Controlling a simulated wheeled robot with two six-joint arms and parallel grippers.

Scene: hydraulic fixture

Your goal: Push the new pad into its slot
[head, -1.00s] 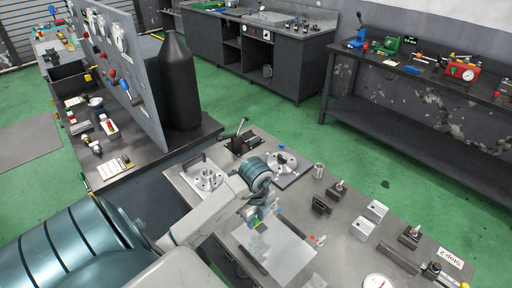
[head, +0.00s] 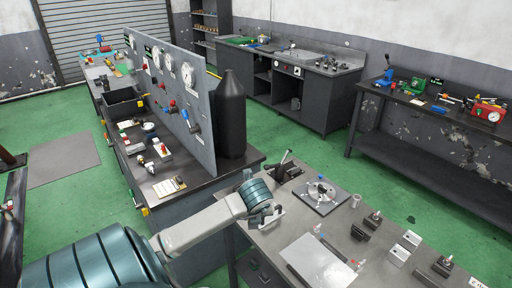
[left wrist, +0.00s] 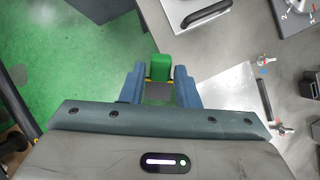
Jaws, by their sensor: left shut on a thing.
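My left gripper (head: 268,215) is above the left end of the grey bench. In the left wrist view its two blue fingers (left wrist: 161,75) are shut on a small green block, which looks like the pad (left wrist: 160,67). The pad stands out beyond the fingertips, with the green floor and the bench edge below it. In the head view the gripper hides the pad. I cannot make out the slot, and the bench top under the gripper is partly hidden. My right gripper is in neither view.
A round metal fixture on a square plate (head: 322,195) stands right of the gripper, with a dark lever clamp (head: 284,170) behind. A pale sheet (head: 318,262) lies in front. Small blocks stand to the right. A gauge panel (head: 185,90) rises at the back left.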

